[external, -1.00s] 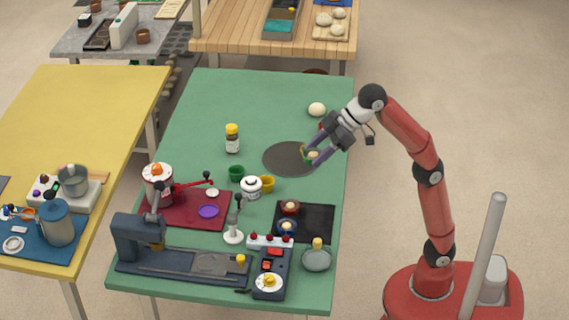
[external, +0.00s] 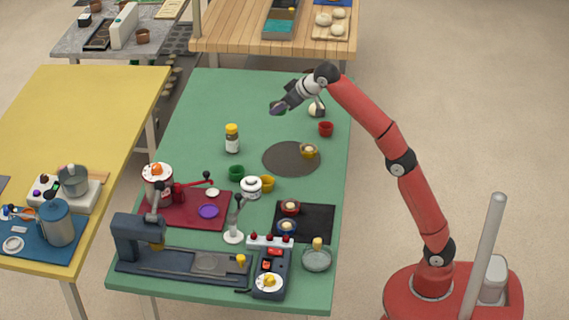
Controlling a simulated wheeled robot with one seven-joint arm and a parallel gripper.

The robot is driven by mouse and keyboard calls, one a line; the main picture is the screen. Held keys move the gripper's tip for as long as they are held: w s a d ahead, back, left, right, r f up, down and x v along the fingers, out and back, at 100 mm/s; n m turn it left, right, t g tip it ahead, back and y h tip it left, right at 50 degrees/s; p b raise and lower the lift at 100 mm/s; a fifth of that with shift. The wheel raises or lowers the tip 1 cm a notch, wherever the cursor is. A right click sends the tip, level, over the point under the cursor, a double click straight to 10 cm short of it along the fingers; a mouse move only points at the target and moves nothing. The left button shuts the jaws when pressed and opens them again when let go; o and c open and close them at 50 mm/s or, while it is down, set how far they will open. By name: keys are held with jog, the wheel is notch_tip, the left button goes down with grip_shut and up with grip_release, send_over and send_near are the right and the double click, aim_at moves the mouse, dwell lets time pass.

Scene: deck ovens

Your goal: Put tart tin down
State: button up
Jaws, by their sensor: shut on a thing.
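A yellow-brown tart tin (external: 309,151) with pale dough in it sits upright on the right part of the dark round mat (external: 285,162). My gripper (external: 279,107) is up and to the left of this tin in the picture, well apart from it, over the far part of the green table. It is shut on a small dark purplish thing at its tip, too small and dark to name surely.
A pale dough ball (external: 317,109) is partly covered by my wrist. A red cup (external: 326,129) stands near the table's right edge. A yellow-capped jar (external: 232,139) stands left of the mat. The far left of the green table (external: 212,95) is clear.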

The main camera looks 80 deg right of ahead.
jog(key=shift+d+f+b, duration=0.2)
jog(key=shift+d+f, duration=0.15)
jog(key=shift+d, duration=0.2)
jog(key=shift+d+f+b, duration=0.2)
jog(key=shift+d+f, duration=0.1)
jog(key=shift+d, duration=0.2)
jog(key=b, duration=1.1)
send_over(274, 159)
jog(key=s+a, duration=0.1)
jog(key=s, duration=0.2)
notch_tip(274, 159, down, 15)
jog(key=shift+a+r, duration=0.1)
jog(key=shift+f+b, duration=0.9)
jog(key=shift+f, duration=1.3)
jog(key=shift+f, duration=0.25)
jog(key=o, duration=1.1)
jog(key=shift+r, duration=0.1)
jog(key=shift+c, duration=0.2)
